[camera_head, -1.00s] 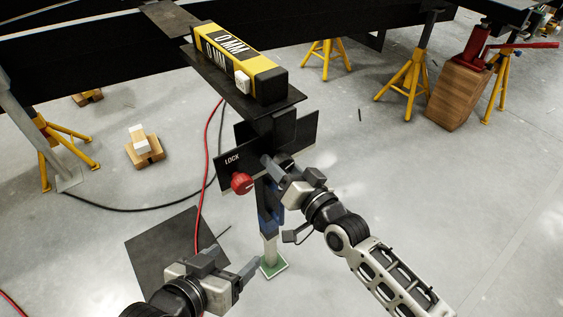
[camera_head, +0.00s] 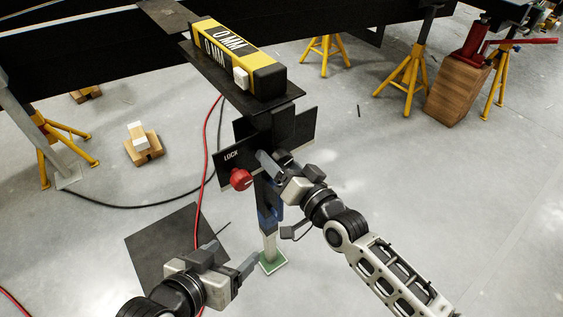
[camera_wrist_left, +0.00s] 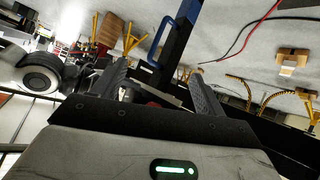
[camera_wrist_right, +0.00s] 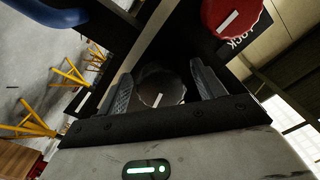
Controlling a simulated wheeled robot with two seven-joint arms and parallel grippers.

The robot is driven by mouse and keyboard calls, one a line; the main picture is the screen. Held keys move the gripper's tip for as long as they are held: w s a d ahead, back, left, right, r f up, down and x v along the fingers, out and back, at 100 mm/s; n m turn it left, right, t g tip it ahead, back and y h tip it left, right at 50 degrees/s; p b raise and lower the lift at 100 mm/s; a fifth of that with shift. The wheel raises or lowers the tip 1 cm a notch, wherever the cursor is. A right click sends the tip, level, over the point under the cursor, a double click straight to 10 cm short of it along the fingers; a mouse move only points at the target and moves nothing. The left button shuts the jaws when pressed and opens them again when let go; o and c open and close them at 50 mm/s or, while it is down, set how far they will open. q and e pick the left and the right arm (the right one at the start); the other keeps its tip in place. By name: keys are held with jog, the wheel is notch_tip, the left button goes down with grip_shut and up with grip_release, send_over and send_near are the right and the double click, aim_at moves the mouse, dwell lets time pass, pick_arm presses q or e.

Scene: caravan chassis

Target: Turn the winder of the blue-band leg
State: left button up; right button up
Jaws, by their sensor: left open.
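The blue-band leg (camera_head: 268,215) stands upright on a green foot plate; its blue part shows in the left wrist view (camera_wrist_left: 187,14) and at the right wrist view's top left (camera_wrist_right: 48,13). A dark ribbed round knob with a white mark, apparently the winder (camera_wrist_right: 160,87), lies between the fingers of my right gripper (camera_wrist_right: 163,72). I cannot tell whether they touch it. In the head view my right gripper (camera_head: 273,162) is at the leg's upper front, right of the red LOCK knob (camera_head: 240,180). My left gripper (camera_head: 235,262) is open and empty, low and left of the foot.
A yellow-black box reading 0 MM (camera_head: 238,60) sits on the plate above the leg. Yellow stands (camera_head: 407,85) and a wooden block (camera_head: 457,90) are at the back right. Wooden blocks (camera_head: 144,148), a red hose (camera_head: 206,150) and a dark floor mat (camera_head: 160,250) are left.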

jog(key=shift+s+d, duration=0.1)
jog(key=shift+s+d, duration=0.2)
jog(key=shift+s, duration=0.1)
pick_arm(q)
jog(key=s+p, duration=0.1)
jog(key=p, duration=0.1)
jog(key=shift+a+r+g+y+p, duration=0.3)
jog(key=shift+a+p, duration=0.05)
jog(key=shift+a, duration=0.05)
pick_arm(e)
jog(key=v, duration=1.5)
pick_arm(q)
jog(key=shift+w+r, duration=0.1)
jog(key=shift+w, duration=0.1)
pick_arm(e)
jog(key=shift+r, duration=0.1)
